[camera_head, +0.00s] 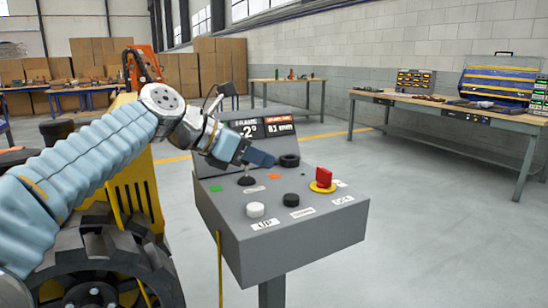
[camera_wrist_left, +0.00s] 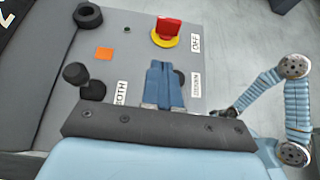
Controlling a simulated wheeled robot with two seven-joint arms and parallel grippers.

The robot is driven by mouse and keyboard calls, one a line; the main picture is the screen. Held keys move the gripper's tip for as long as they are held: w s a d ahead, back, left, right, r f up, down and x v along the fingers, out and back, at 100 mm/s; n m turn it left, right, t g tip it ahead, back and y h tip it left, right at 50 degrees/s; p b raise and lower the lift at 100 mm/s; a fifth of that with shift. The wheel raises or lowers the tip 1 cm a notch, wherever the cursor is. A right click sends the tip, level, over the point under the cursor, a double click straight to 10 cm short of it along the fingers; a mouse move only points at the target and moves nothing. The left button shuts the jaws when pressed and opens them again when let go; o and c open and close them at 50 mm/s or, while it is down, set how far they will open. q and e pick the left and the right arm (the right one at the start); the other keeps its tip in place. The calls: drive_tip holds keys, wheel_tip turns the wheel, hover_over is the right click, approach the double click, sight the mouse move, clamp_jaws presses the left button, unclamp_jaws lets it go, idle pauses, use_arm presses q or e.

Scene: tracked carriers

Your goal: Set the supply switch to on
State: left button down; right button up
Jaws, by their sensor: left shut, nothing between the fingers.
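A red switch handle (camera_head: 324,177) stands on a yellow round base at the right of a grey control panel (camera_head: 300,232). In the left wrist view the red handle (camera_wrist_left: 168,27) is near the top, with an "OFF" label beside it; I cannot tell which setting it is at. My left gripper (camera_head: 270,160) is shut and empty above the panel, left of the switch and apart from it. Its blue fingertips (camera_wrist_left: 166,66) point toward the switch in the wrist view and partly hide a dark button. My right gripper (camera_wrist_left: 223,114) shows small in the wrist view; its jaws are unclear.
The panel also carries a black joystick (camera_head: 247,180), a white button (camera_head: 255,210), a black button (camera_head: 291,200) and a black round knob (camera_head: 289,160). Lit displays (camera_head: 263,129) stand at its back. A large black wheel (camera_head: 95,270) is left of it. Open floor lies to its right.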

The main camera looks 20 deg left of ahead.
use_arm(q)
approach(319, 173)
drive_tip(key=f, duration=0.1)
drive_tip(key=w+f, duration=0.1)
drive_tip(key=d+f, duration=0.1)
drive_tip(key=shift+w+f, duration=0.1)
drive_tip(key=shift+w, duration=0.2)
drive_tip(key=shift+w+d, duration=0.75)
drive_tip(key=shift+w, duration=0.2)
drive_tip(key=shift+w+d+p, duration=0.3)
drive_tip(key=shift+w+d, duration=0.05)
drive_tip(key=shift+w, duration=0.1)
